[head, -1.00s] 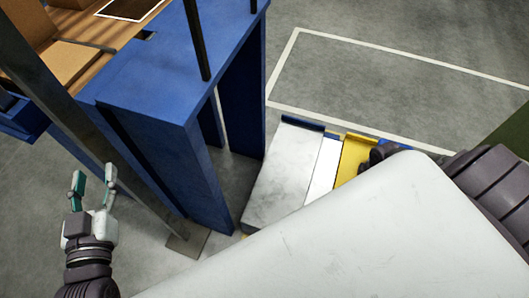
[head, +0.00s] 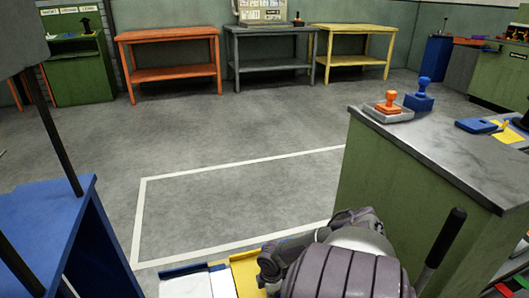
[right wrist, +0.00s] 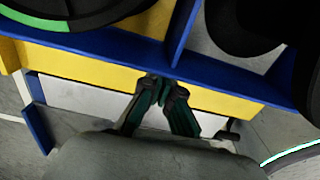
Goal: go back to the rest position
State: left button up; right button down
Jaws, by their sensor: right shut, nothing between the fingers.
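My right gripper (right wrist: 163,90) shows in the right wrist view. Its dark green fingers are closed together with nothing between them. The fingertips appear in front of a yellow panel (right wrist: 85,67) with a blue edge; I cannot tell whether they touch it. In the head view my right arm fills the bottom middle, and the right gripper's fingers cannot be made out there. My left gripper is in neither current view.
A green cabinet (head: 385,190) with a grey top stands close at the right, bearing orange and blue stamps. A blue frame (head: 50,230) stands at the left. Open floor (head: 240,200) with a white outline lies between. Orange, grey and yellow benches (head: 170,40) line the back wall.

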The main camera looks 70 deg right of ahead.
notch_tip(320, 180, up, 9)
dwell(0.3)
